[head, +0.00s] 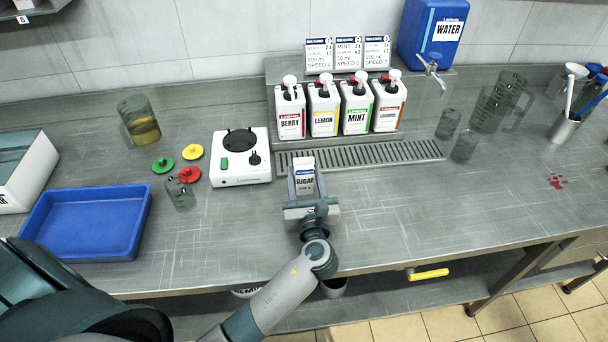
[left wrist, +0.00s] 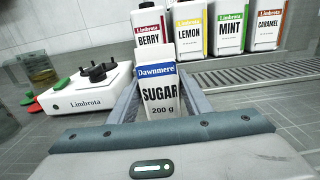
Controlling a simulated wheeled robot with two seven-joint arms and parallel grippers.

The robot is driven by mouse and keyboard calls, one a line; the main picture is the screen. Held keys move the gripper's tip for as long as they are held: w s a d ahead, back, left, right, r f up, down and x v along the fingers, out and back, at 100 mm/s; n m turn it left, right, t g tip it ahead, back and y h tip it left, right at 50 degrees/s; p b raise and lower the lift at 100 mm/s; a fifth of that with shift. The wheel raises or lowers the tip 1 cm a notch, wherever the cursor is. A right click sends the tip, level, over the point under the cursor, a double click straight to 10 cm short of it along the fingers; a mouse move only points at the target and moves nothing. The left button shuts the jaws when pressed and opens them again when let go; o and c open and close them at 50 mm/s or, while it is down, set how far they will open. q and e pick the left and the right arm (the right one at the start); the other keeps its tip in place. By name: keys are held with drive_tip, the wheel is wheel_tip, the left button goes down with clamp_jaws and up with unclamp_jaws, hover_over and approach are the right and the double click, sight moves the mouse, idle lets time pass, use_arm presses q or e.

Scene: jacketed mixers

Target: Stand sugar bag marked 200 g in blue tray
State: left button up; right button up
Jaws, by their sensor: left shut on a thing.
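The sugar bag (head: 305,179) is white with a blue band. In the left wrist view the sugar bag (left wrist: 160,93) stands upright and its label reads SUGAR 200 g. My left gripper (head: 304,186) is shut on it, one finger on each side, in front of the drip grate. I cannot tell whether the bag touches the counter. The blue tray (head: 137,245) lies empty at the left of the counter, well left of the bag. My right gripper is not in view.
A white mixer base (head: 241,172) stands left of the bag, between it and the tray. Colored lids (head: 193,152) and a small clear cup (head: 180,195) lie beside the tray. Syrup bottles (head: 324,108) stand behind. The counter right of the bag is mostly clear.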

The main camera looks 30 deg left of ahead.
use_arm(q)
drive_tip(key=o, duration=1.1)
drive_tip(key=shift+o, duration=0.4)
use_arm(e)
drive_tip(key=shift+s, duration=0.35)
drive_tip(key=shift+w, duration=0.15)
use_arm(q)
drive_tip(key=shift+r, duration=0.1)
drive_tip(key=shift+s+d, duration=0.35)
drive_tip(key=shift+s, duration=0.1)
drive_tip(key=b+v, duration=0.1)
drive_tip(key=v, duration=0.8)
drive_tip(key=shift+s+d+b, duration=0.1)
drive_tip(key=shift+s+b, duration=0.05)
drive_tip(key=shift+b, duration=0.25)
drive_tip(key=shift+s+d, duration=0.25)
drive_tip(key=shift+s, duration=0.05)
drive_tip(key=shift+s+d, duration=0.2)
drive_tip(key=shift+s, duration=0.1)
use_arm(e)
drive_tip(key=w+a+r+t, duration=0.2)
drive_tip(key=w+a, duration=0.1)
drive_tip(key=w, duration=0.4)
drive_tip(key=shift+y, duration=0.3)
